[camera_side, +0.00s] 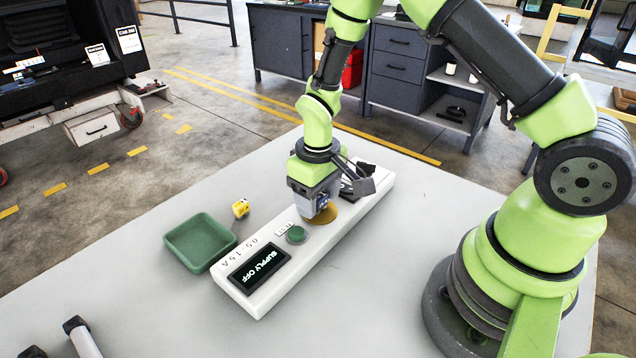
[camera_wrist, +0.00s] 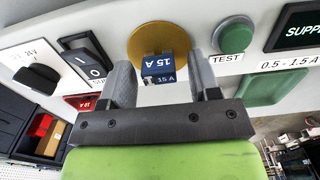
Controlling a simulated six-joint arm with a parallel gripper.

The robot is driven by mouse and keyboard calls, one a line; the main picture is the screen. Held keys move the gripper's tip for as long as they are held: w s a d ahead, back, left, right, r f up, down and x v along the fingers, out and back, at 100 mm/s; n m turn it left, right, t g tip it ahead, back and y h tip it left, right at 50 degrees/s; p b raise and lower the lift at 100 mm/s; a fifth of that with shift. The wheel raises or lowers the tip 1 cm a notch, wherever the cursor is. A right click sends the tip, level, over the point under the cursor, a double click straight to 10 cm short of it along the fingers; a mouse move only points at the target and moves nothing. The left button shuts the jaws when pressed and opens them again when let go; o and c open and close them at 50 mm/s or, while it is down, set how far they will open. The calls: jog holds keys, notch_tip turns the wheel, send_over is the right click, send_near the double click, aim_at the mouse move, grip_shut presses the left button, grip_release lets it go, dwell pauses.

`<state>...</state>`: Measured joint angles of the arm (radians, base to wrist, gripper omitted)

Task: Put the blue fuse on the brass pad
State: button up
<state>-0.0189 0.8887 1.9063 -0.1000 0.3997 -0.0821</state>
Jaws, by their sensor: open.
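The blue fuse (camera_wrist: 166,66), marked 15 A, sits on the brass pad (camera_wrist: 150,33) in the wrist view, near the pad's edge that faces my gripper. My gripper (camera_wrist: 163,80) is open, with one finger on each side of the fuse.
The white panel (camera_side: 335,228) carries a green TEST button (camera_side: 297,234) and a display (camera_side: 259,270) reading SUPPLY OFF. A rocker switch (camera_wrist: 88,62) and black knob (camera_wrist: 38,77) are beside the pad. A red fuse (camera_wrist: 84,102), yellow fuse (camera_side: 241,208) and green tray (camera_side: 201,243) are nearby.

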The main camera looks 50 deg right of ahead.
jog(key=s+r+m+t, duration=0.1)
jog(key=s+r, duration=0.2)
jog(key=r, duration=0.8)
jog(key=s+r+m+t, duration=0.1)
jog(key=s+r+t, duration=0.1)
jog(key=r, duration=0.9)
jog(key=s+a+r+m+t+y, duration=0.2)
jog(key=s+r+t, duration=0.2)
jog(key=s, duration=0.7)
jog(key=shift+s+r, duration=0.2)
jog(key=shift+r, duration=0.1)
